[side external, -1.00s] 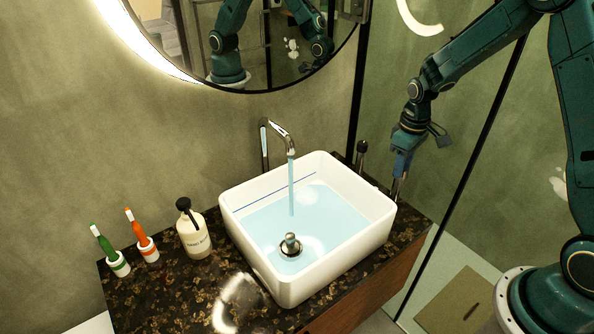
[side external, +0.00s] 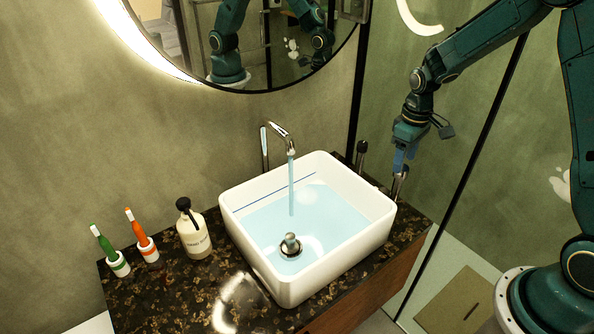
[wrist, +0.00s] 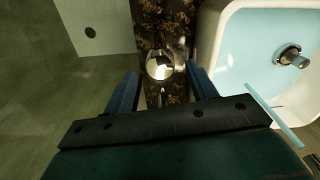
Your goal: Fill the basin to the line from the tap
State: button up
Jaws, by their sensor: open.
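The white basin (side external: 372,243) holds pale blue water (side external: 318,222), its surface below the dark blue line (side external: 288,187) on the back inner wall. The chrome tap (side external: 281,133) runs a stream (side external: 291,185) into it. A plug with a knob (side external: 291,241) stands at the drain; it also shows in the wrist view (wrist: 290,55). My gripper (side external: 402,160) is open above an upright chrome handle (side external: 400,184) at the basin's right. In the wrist view my gripper (wrist: 162,88) has the handle's round top (wrist: 159,65) between and beyond its fingers. I cannot tell whether they touch.
A dark-topped post (side external: 361,155) stands behind the basin. A glass panel (side external: 452,195) rises at the right.

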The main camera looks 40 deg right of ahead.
notch_tip(320, 180, up, 12)
dwell(0.5)
jog(key=shift+f, duration=0.15)
dwell(6.8)
